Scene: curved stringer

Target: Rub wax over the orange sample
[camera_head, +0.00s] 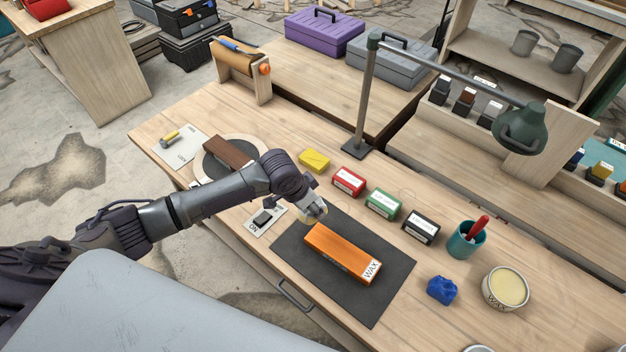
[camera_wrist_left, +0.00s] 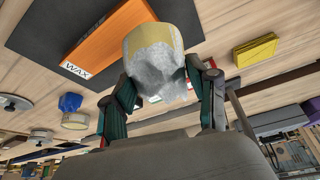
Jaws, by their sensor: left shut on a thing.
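The orange sample (camera_head: 338,252) is a long block labelled WAX, lying on a dark mat (camera_head: 388,288). My left gripper (camera_head: 312,208) is at the sample's upper-left end. It is shut on a pad (camera_wrist_left: 155,60) with a pale yellow face and a rough grey-white body. In the left wrist view, the pad overlaps the orange sample (camera_wrist_left: 108,38); I cannot tell whether they touch. The open wax tin (camera_head: 506,287), filled with pale yellow wax, stands at the right of the bench. My right gripper is not in view.
A lamp (camera_head: 372,95) stands behind the mat. Yellow, red, green and black blocks line its far side. A teal cup (camera_head: 466,240) and a blue lump (camera_head: 442,290) are on the right. An ON switch (camera_head: 264,218) and a brown block (camera_head: 228,152) are on the left.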

